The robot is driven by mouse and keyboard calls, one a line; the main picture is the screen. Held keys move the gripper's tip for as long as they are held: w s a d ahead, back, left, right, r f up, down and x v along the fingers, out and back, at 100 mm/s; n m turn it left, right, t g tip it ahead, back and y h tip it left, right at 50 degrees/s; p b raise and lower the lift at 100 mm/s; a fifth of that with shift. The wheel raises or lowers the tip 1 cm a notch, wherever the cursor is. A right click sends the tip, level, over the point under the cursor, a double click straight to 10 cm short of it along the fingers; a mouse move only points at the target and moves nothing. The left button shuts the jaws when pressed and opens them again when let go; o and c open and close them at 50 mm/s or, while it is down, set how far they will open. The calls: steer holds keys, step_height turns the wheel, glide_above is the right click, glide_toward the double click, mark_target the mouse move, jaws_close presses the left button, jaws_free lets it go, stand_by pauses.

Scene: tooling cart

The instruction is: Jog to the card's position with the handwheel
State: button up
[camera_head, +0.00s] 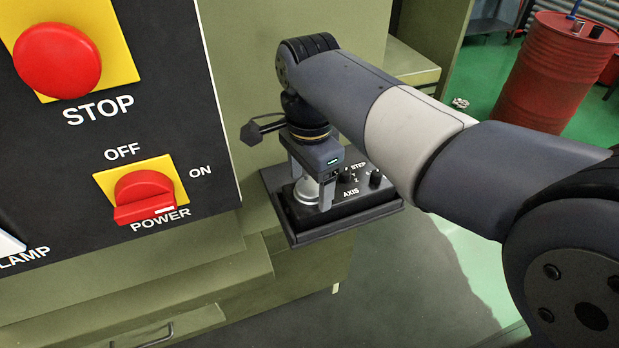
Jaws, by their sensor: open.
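A small black control box (352,212) juts out from the green machine. It carries two dark knobs labelled STEP and AXIS at its right side. A round silver handwheel (307,190) stands on the left part of the box. My gripper (312,197) points down over the handwheel, with a finger on either side of it. The gripper is open, and I cannot tell whether the fingers touch the handwheel. The gripper body and arm hide part of the box top. No card can be made out.
A black panel at the left carries a red STOP button (56,60) and a red POWER switch (144,196), close to the gripper's left. The green machine body (300,20) stands behind. A red drum (550,75) stands at the far right on the green floor.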

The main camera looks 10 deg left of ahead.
steer(key=shift+c, duration=0.3)
steer(key=c, duration=0.9)
steer(key=n+p, duration=0.2)
steer(key=n, duration=0.2)
steer(key=shift+r+n+p, duration=0.15)
steer(key=shift+n+p, duration=0.2)
steer(key=shift+n, duration=0.05)
steer(key=n+p, duration=0.2)
steer(key=n, duration=0.3)
steer(key=shift+d, duration=0.1)
steer(key=n+p, duration=0.1)
steer(key=n, duration=0.4)
steer(key=shift+n+p, duration=0.3)
steer(key=shift+n, duration=0.1)
steer(key=n+p, duration=0.1)
steer(key=n, duration=0.4)
steer(key=shift+n, duration=0.3)
